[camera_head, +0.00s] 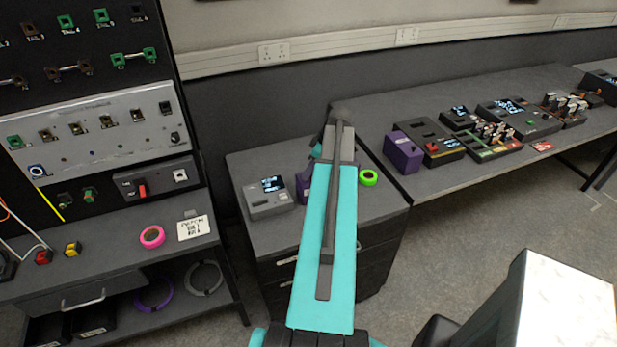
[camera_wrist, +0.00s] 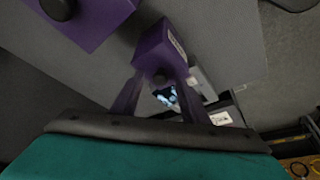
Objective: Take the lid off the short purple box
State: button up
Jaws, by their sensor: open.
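Two purple boxes show. One purple box (camera_head: 303,187) stands on the drawer cabinet, partly hidden by my arm. The other purple box (camera_head: 402,153) stands at the left end of the right bench; a purple box with a dark knob also shows at the top left of the wrist view (camera_wrist: 92,20). I cannot tell surely which is shorter.
A grey meter (camera_head: 268,198) with a lit screen stands beside the box on the cabinet (camera_head: 243,165). A green tape roll (camera_head: 368,177) lies to the right. Several devices crowd the right bench (camera_head: 452,190). A panel rack (camera_head: 100,130) stands at left.

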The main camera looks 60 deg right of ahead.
grip_shut()
jog(key=shift+r, duration=0.25)
dwell(0.3)
jog(key=shift+r+b, duration=1.15)
jog(key=shift+r, duration=0.2)
jog(key=s+d+r+b, duration=0.1)
jog(key=s+d+b, duration=0.1)
jog(key=s, duration=0.5)
jog(key=s+d+r+b, duration=0.1)
jog(key=s+d+b, duration=0.2)
jog(key=s, duration=0.5)
jog(key=shift+s+b, duration=0.15)
jog(key=shift+b, duration=0.15)
